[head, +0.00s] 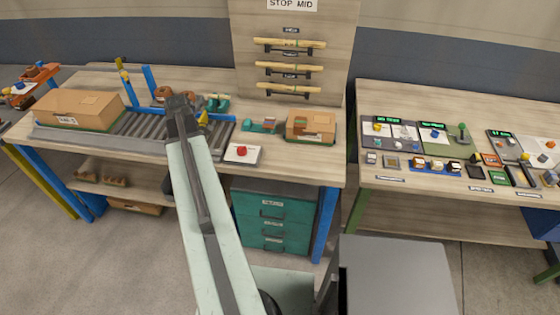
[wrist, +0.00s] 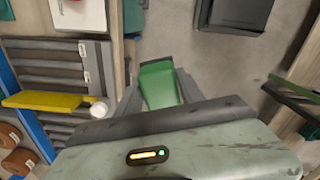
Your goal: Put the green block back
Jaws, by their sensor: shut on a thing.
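In the wrist view a green block (wrist: 160,85) sits between the two fingers of my gripper (wrist: 158,98), which is shut on it. Grey floor shows beyond the block. In the head view my arm reaches up from the bottom, and its dark end (head: 180,108) lies in front of the roller conveyor (head: 140,127). I cannot make out the held block there. Where the block belongs is not clear from these frames.
A box with a red button (head: 242,153) is right of my arm's end, near the bench edge. A cardboard box (head: 80,108) sits on the conveyor's left; another box (head: 311,126) is at right. Teal drawers (head: 272,215) stand below. A second table (head: 425,195) holds many small items.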

